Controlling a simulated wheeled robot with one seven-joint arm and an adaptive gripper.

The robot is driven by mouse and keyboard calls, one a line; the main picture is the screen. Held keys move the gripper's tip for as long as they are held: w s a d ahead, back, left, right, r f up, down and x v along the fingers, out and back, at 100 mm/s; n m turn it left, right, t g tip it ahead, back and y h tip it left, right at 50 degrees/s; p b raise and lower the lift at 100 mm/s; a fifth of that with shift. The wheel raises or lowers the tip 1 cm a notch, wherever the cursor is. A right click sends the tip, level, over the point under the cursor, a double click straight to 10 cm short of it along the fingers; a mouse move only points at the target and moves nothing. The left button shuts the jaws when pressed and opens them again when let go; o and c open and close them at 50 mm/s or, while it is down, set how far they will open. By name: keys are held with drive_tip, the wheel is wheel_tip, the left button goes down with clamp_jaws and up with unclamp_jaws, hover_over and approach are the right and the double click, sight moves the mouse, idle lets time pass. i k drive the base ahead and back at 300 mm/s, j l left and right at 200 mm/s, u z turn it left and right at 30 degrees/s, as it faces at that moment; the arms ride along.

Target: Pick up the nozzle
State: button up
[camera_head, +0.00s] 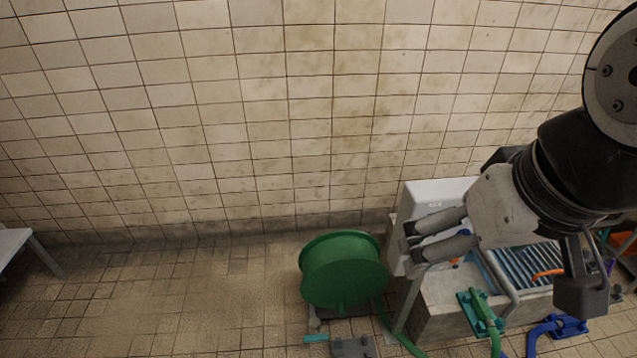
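I cannot identify the nozzle with certainty. A small teal and grey piece (316,337) lies on the floor at the bottom, just left of the foot of a green hose reel (345,268); it is too small to tell whether it is the nozzle. A green hose (402,343) runs down from the reel's right side. My gripper (413,243) points left at the right of the view, in front of a white box. Its two fingers are apart, with nothing visible between them. The gripper and arm hide part of the box and the basin area.
A white box (440,192) stands by the wall over a concrete basin (445,291) with a grating (532,268). Green (482,312) and blue (562,326) pipe fittings stand in front. A grey bench (14,243) is far left. The tiled floor at left is clear.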

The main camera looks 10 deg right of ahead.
sight(483, 311)
drive_tip(key=k, duration=0.2)
drive_tip(key=z, duration=1.05)
drive_tip(key=i+l, duration=0.1)
drive_tip(key=i, duration=0.45)
drive_tip(key=j+z, duration=0.35)
drive_tip(key=j, duration=0.45)
drive_tip(key=l+u, duration=0.25)
drive_tip(key=l, duration=0.25)
drive_tip(key=l+u, duration=0.25)
drive_tip(key=l, duration=0.25)
drive_tip(key=k+l+u, duration=0.15)
drive_tip(key=l+u, duration=0.15)
drive_tip(key=l, duration=0.2)
